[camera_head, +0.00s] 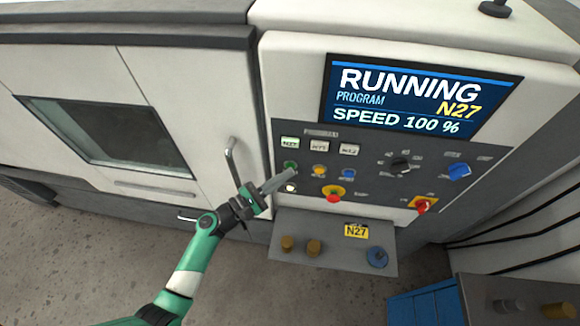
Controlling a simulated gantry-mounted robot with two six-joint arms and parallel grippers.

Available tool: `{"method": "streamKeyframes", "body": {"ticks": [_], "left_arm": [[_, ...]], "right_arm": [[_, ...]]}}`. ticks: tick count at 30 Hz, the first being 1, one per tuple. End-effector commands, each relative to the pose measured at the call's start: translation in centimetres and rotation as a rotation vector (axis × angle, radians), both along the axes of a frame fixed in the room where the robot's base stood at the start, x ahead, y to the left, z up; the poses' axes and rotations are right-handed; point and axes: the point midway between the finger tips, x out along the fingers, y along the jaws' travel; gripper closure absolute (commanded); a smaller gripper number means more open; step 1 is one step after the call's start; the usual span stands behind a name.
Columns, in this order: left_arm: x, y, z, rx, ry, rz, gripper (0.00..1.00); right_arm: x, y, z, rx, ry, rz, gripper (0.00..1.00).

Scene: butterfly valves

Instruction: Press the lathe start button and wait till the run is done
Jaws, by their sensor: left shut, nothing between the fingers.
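The lathe's screen (412,98) reads "RUNNING", "PROGRAM N27" and "SPEED 100 %". Below it is a dark control panel (372,182) with several buttons and knobs. A green button (291,165) sits at the panel's left side. My left gripper (291,172) is shut and empty. Its fingertips are at or just in front of the green button; I cannot tell whether they touch it. A lit whitish button (290,188) shows just below the fingers. The lathe door (130,120) with its dark window is closed. My right gripper is not in view.
A red button on a yellow base (333,193) and a red-yellow switch (422,204) are on the panel. A shelf (315,262) below carries brass parts, a blue round part and a yellow N27 label. A door handle (232,160) stands close to my left wrist. A blue cabinet (428,305) is at lower right.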

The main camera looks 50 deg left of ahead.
Motion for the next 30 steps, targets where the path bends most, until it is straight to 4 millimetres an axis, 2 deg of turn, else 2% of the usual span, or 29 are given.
{"method": "streamKeyframes", "body": {"ticks": [9,20,30], "left_arm": [[-1.2,-0.9,0.1,0.0,-0.001,-0.001,1.0],[-1.5,-1.2,0.0,0.0,0.0,0.0,1.0],[-4.1,-3.2,0.0,-0.001,0.002,0.0,1.0]], "right_arm": [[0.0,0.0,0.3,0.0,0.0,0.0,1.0],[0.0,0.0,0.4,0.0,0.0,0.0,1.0],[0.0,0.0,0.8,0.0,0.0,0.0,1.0]]}}
